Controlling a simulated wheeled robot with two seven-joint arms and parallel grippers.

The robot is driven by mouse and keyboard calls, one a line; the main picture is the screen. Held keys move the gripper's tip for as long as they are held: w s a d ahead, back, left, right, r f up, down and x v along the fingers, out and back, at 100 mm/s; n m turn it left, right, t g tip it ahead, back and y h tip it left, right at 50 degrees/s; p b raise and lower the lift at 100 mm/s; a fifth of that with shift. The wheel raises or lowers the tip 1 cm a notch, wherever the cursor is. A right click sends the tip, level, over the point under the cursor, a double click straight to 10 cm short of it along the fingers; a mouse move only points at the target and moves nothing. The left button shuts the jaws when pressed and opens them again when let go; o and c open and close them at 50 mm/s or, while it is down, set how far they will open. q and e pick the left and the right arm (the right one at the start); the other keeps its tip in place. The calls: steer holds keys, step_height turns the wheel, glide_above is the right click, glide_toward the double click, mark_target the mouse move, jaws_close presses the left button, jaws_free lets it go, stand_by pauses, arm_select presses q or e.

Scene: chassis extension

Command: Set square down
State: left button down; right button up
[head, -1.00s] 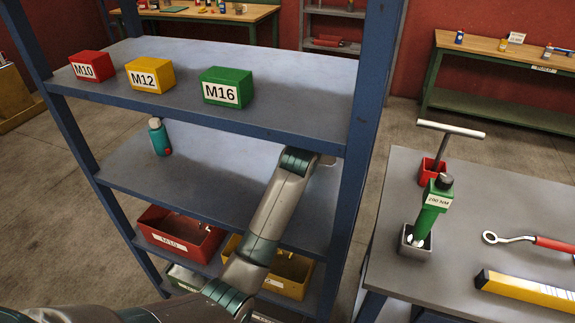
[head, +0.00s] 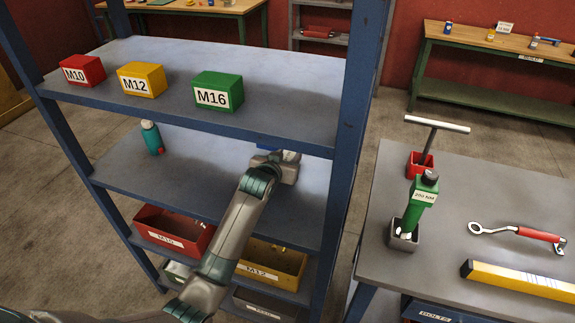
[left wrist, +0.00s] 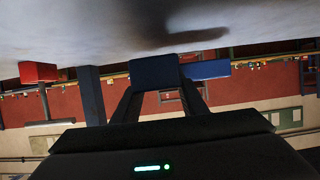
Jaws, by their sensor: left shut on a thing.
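My left gripper (head: 282,166) reaches in over the middle shelf board (head: 200,180), under the upper board's front edge. A blue thing (head: 268,146), which I take to be the square, shows just beyond it, partly hidden by the wrist and the upper board. In the left wrist view the picture is upside down. There the fingertips (left wrist: 154,72) are closed at a dark blue block, and a brighter blue bar (left wrist: 210,69) sticks out beside it, close to the shelf surface (left wrist: 100,30). I cannot tell whether it touches the board. My right gripper is not in view.
A teal bottle (head: 152,138) stands at left on the middle board. Red (head: 82,71), yellow (head: 142,79) and green (head: 218,91) boxes stand above. Bins, one red (head: 172,232), sit below. A blue post (head: 350,150) stands right of my arm; a tool table (head: 440,180) is beyond.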

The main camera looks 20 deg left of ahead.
arm_select(q)
step_height(320, 180, down, 3)
steer(key=shift+r+p, duration=0.15)
steer(key=shift+p, duration=0.45)
steer(key=shift+f, duration=0.35)
steer(key=c, duration=1.1)
jaws_free()
steer(key=shift+f, duration=0.2)
steer(key=shift+s+r, duration=0.1)
steer(key=b+v, duration=0.2)
steer(key=v, duration=0.8)
steer(key=shift+s+r, duration=0.2)
steer(key=shift+s, duration=0.05)
steer(key=shift+s+r, duration=0.25)
steer(key=shift+s, duration=0.35)
